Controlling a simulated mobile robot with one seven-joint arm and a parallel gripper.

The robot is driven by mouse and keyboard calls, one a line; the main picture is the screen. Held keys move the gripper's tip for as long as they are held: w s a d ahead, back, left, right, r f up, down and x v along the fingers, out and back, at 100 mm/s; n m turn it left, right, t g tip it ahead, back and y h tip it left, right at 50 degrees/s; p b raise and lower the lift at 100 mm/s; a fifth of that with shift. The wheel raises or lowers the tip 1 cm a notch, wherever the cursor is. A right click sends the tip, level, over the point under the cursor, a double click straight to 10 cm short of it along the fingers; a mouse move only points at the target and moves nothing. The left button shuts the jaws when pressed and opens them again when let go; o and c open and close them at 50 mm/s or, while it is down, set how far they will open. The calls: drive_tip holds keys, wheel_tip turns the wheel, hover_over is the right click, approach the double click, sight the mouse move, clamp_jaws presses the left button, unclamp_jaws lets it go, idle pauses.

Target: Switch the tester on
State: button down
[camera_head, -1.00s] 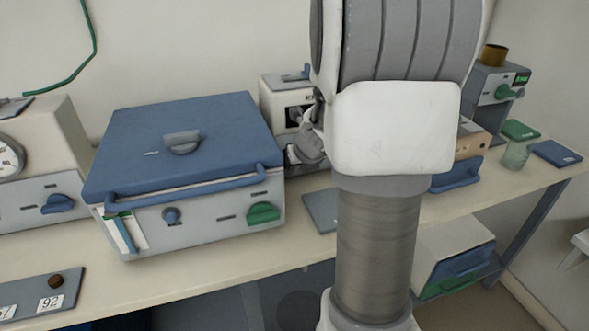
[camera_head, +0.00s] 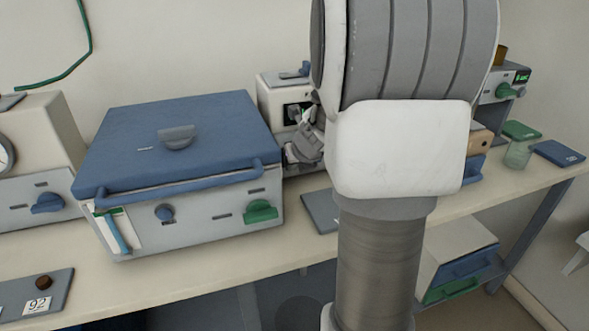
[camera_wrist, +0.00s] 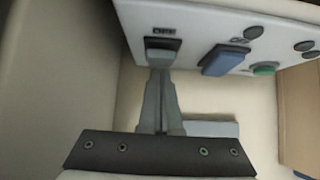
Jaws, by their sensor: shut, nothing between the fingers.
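The tester, which I take to be the pale box behind my arm (camera_head: 276,95), stands at the back of the bench. In the wrist view the shut, empty fingertips (camera_wrist: 160,74) are at the lower edge of a dark switch-like part (camera_wrist: 162,49) under a small label on the white panel (camera_wrist: 190,22). I cannot tell whether they touch it. A blue control (camera_wrist: 222,60) and a green one (camera_wrist: 265,68) sit to the right.
A blue-lidded furnace (camera_head: 180,135) stands left of my gripper, close by. A grey flat plate (camera_head: 322,212) lies on the bench in front. A device with a lit green display (camera_head: 521,77) stands at the right. The bench front is mostly clear.

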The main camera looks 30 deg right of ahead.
drive_tip(key=shift+r, duration=0.2)
drive_tip(key=shift+r+p, duration=0.65)
drive_tip(key=shift+p, duration=0.25)
